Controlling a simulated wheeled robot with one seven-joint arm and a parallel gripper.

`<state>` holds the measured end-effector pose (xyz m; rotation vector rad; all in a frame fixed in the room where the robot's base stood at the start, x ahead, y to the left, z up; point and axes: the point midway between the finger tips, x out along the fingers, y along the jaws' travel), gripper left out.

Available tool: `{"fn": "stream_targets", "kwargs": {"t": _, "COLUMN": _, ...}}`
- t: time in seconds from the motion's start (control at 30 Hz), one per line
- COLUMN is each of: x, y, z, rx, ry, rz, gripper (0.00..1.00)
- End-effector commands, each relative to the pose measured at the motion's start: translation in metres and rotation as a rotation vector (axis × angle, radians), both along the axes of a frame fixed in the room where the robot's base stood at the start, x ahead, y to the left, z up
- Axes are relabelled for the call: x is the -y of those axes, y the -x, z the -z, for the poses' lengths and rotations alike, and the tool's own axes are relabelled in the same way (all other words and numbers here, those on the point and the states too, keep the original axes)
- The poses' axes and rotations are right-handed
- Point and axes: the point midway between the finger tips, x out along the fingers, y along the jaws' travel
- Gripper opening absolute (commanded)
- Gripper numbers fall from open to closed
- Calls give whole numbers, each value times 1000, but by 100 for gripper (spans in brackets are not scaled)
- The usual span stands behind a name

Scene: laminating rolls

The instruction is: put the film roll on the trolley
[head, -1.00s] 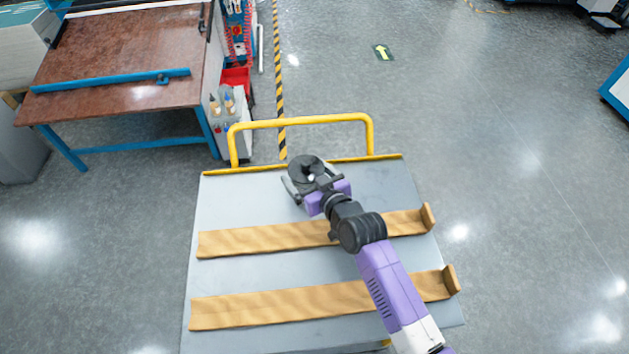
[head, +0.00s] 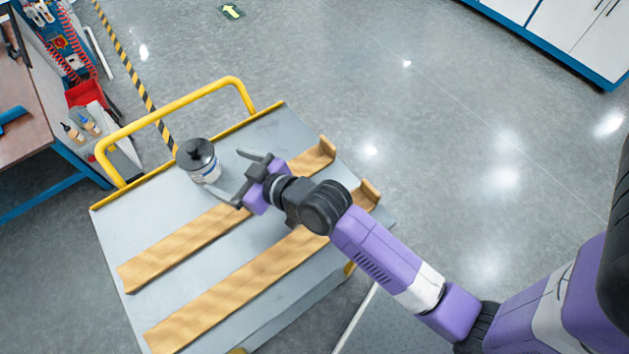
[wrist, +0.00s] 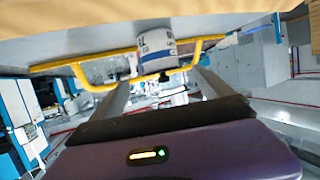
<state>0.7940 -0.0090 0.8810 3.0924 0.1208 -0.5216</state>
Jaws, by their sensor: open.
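The film roll (head: 203,172), a short cylinder with a black top and a white and blue label, stands upright on the grey deck of the trolley (head: 150,222), near its yellow handle. My gripper (head: 232,176) is open and empty, low over the deck, with its fingers pointing at the roll. A gap shows between the fingertips and the roll. In the wrist view, which appears upside down, the film roll (wrist: 156,50) shows beyond the two spread fingers. The roll's underside is hidden.
Two wooden strips with raised end stops, a far one (head: 190,243) and a near one (head: 230,285), lie across the deck under my arm. The yellow handle (head: 180,110) rises at the deck's far edge. A workbench (head: 18,150) stands left. Open floor lies right.

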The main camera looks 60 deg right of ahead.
Motion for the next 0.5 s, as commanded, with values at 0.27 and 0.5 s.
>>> {"fn": "stream_targets", "kwargs": {"t": 0.27, "x": 1, "y": 40, "z": 13, "rx": -7, "ry": 2, "rz": 22, "gripper": 90}}
{"fn": "stream_targets", "kwargs": {"t": 0.5, "x": 2, "y": 145, "z": 15, "rx": 3, "ry": 11, "rz": 69, "gripper": 90}}
